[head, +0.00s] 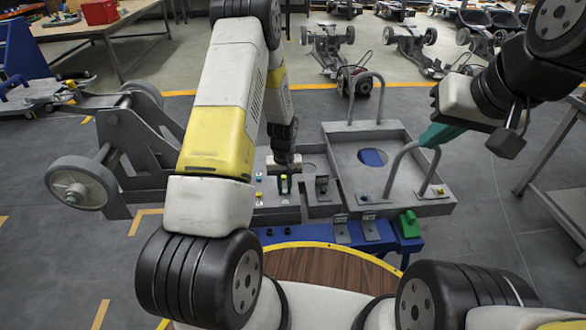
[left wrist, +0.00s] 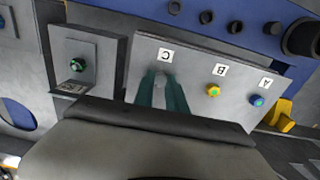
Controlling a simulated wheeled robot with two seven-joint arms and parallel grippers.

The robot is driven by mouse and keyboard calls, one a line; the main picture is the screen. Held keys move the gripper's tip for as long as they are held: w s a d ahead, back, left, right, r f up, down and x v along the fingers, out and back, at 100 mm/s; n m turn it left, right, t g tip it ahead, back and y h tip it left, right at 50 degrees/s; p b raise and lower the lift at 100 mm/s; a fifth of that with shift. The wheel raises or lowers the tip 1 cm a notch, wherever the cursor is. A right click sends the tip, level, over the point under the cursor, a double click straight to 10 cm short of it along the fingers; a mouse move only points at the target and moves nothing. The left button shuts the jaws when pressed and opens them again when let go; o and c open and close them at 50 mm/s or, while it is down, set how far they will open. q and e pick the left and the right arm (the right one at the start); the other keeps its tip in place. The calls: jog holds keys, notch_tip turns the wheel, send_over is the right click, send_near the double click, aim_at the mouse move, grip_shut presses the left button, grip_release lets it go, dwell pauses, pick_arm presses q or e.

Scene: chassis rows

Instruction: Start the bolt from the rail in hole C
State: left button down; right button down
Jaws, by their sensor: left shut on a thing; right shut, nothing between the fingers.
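The grey chassis plate (left wrist: 190,65) carries white labels A, B and C. A blue-headed bolt (left wrist: 257,100) sits by label A and a yellow-and-green one (left wrist: 213,90) by label B. My left gripper (left wrist: 162,84) is shut, its teal fingers just below label C (left wrist: 165,55). A small grey bolt end (left wrist: 162,77) shows between the fingertips; hole C itself is hidden by them. In the head view the left gripper (head: 284,186) points down over the plate. My right gripper (head: 428,139) is shut and empty, near the right bent handle.
A blue rail (head: 345,237) with dark round fittings runs along the plate's near side. A grey tray (head: 420,150) with bent handles (head: 368,77) stands to the right. A green block (head: 408,224) sits at the front right. A wheel (head: 84,184) is at left.

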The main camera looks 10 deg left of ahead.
pick_arm(q)
jog(key=shift+m, duration=0.4)
jog(key=c, duration=1.3)
grip_release()
jog(key=shift+r, duration=0.15)
notch_tip(320, 180, up, 8)
jog(key=shift+f, duration=0.25)
